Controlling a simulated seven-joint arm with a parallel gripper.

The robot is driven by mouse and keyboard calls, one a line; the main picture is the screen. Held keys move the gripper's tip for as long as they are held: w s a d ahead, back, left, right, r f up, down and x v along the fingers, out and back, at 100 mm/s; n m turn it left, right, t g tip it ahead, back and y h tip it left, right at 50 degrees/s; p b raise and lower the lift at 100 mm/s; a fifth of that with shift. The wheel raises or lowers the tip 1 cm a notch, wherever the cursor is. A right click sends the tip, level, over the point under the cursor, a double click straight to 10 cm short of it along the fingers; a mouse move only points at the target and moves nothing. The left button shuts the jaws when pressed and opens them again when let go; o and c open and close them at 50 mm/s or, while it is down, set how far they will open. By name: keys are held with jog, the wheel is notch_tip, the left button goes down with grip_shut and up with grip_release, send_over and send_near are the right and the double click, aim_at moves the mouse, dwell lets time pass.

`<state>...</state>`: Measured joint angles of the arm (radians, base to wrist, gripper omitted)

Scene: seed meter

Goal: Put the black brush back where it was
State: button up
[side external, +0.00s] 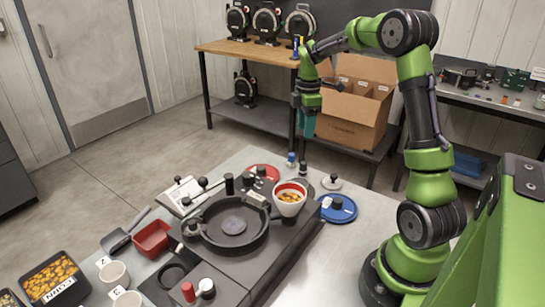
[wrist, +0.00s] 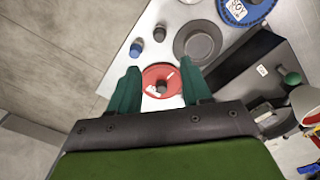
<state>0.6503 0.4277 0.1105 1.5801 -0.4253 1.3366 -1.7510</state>
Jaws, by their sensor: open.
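My gripper (side external: 308,126) is high above the far end of the grey work table, pointing down. In the wrist view its two teal fingers (wrist: 157,90) are spread apart with nothing between them. Beyond them, lower down, lies a red disc (wrist: 155,72) with a dark knob; the red disc (side external: 265,168) also shows in the side view. I cannot make out the black brush for certain in either view. A short black upright cylinder (side external: 229,184) stands by the seed meter, but I cannot tell what it is.
The meter's black round pan (side external: 232,225) is on the table, with a white-and-red cup (side external: 290,198) beside it. A blue disc (side external: 338,208) lies at the right edge. A small blue-topped piece (wrist: 136,48) stands near the table corner. A cardboard box (side external: 352,100) sits behind.

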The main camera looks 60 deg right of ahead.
jog(key=s+a+r+m+t, duration=0.25)
jog(key=a+r, duration=0.25)
jog(key=a, duration=0.3)
jog(key=s+a+r+m+t, duration=0.15)
jog(key=a+r+m, duration=0.25)
jog(key=a, duration=0.5)
jog(key=s+a+m+t+y, duration=0.2)
jog(key=s+a+m+t, duration=0.1)
jog(key=s+a+m, duration=0.4)
jog(key=s+a, duration=0.3)
jog(key=shift+a+r, duration=0.15)
